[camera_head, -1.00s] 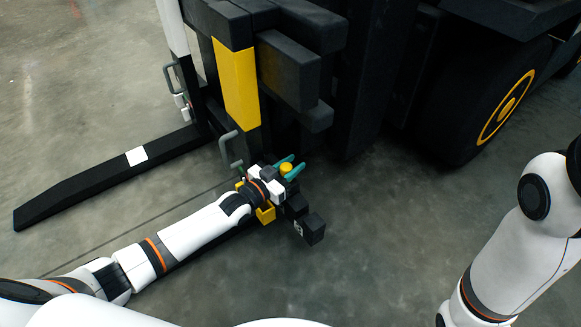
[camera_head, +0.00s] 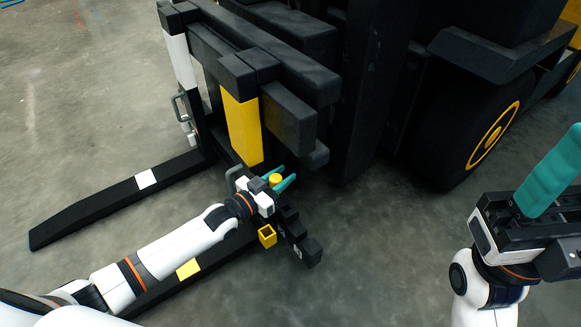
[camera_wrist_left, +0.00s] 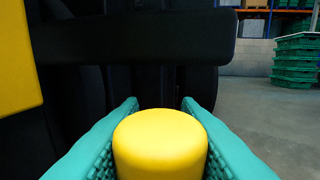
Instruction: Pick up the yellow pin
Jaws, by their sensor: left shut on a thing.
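The yellow pin (camera_head: 275,180) is a short round-topped cylinder between the teal fingers of my left gripper (camera_head: 287,173). The left wrist view shows the pin (camera_wrist_left: 160,145) close up, with a finger against each side; its lower part is hidden. My left gripper is shut on it, above the black fork bar near the forklift mast. A yellow square socket (camera_head: 267,236) with a dark opening sits just below the gripper, apart from the pin. My right gripper (camera_head: 562,150) is at the right edge, far from the pin; its teal finger part is cut off by the frame.
The black forklift mast with a yellow panel (camera_head: 242,130) stands right behind my left gripper. A black fork (camera_head: 110,200) with a white patch lies to the left. A large wheel (camera_head: 480,140) is at the right. The grey floor (camera_head: 390,260) between the arms is clear.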

